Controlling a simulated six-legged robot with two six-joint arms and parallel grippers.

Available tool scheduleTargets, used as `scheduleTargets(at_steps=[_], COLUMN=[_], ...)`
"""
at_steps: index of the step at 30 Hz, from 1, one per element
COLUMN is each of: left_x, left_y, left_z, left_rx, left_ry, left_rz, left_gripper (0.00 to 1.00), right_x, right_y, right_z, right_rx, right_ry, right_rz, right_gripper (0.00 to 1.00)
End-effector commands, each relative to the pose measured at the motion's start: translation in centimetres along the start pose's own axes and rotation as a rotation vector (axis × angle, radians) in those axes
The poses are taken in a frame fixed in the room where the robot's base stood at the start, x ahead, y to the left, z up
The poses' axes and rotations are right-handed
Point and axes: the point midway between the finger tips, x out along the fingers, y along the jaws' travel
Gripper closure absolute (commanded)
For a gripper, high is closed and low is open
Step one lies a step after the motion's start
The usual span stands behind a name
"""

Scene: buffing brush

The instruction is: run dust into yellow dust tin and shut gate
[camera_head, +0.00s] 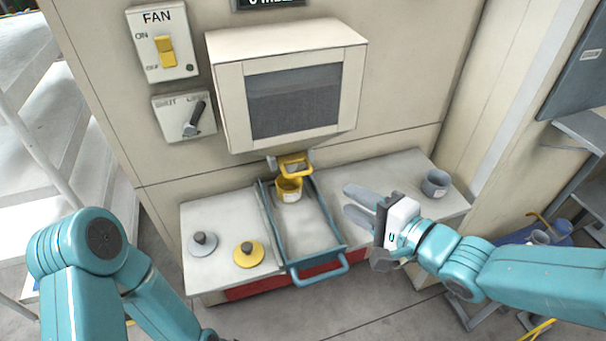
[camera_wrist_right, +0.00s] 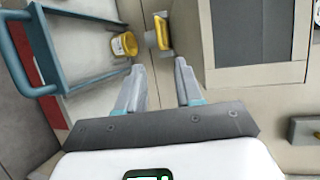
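The yellow dust tin (camera_head: 289,190), with a pale label, stands at the back of the blue-framed tray (camera_head: 318,272). The yellow gate handle (camera_head: 295,166) is just above and behind it, under the beige box. The tin (camera_wrist_right: 124,44) and the yellow gate handle (camera_wrist_right: 162,32) also show in the right wrist view. I cannot tell whether dust is in the tin. My right gripper (camera_head: 346,202) is open and empty, to the right of the tray; its fingers (camera_wrist_right: 158,66) point toward the gate and tin. My left arm shows at lower left, its gripper out of frame.
A grey knobbed lid (camera_head: 202,243) and yellow knobbed lid (camera_head: 248,254) lie on the left of the bench. A grey cup (camera_head: 436,184) stands at its right end. The beige windowed box (camera_head: 293,97) overhangs the tray. A fan switch (camera_head: 166,50) and lever panel (camera_head: 190,117) are on the wall.

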Motion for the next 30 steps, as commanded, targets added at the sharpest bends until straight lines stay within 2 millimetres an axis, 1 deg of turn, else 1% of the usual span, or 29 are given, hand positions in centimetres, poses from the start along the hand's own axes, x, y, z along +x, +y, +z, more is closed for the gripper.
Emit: scheduleTargets(at_steps=[3,12,15,18,21,24,30], left_x=[0.9,2.2,2.4,2.6,2.7,2.7,2.7], left_y=[-0.3,-0.8,-0.9,-0.9,-1.0,-1.0,-1.0], left_z=[0.0,-0.1,-0.1,-0.1,-0.1,-0.1,-0.1], left_rx=[0.0,0.0,0.0,0.0,0.0,0.0,0.0], left_ry=[0.0,0.0,0.0,0.0,0.0,0.0,0.0], left_rz=[0.0,0.0,0.0,0.0,0.0,0.0,0.0], left_gripper=[1.0,1.0,1.0,1.0,1.0,1.0,1.0], right_x=[2.5,9.8,11.9,13.5,14.6,15.1,15.3], right_y=[0.4,0.3,0.2,0.2,0.1,0.1,0.0], right_z=[0.1,-0.1,-0.2,-0.2,-0.3,-0.3,-0.3], right_rx=[-0.001,0.001,0.001,0.0,0.0,0.001,0.001], right_ry=[-0.005,-0.004,-0.004,-0.003,-0.002,-0.001,-0.001], right_rz=[0.001,0.003,0.002,0.003,0.002,0.002,0.002], right_gripper=[0.64,0.64,0.64,0.64,0.64,0.64,0.64])
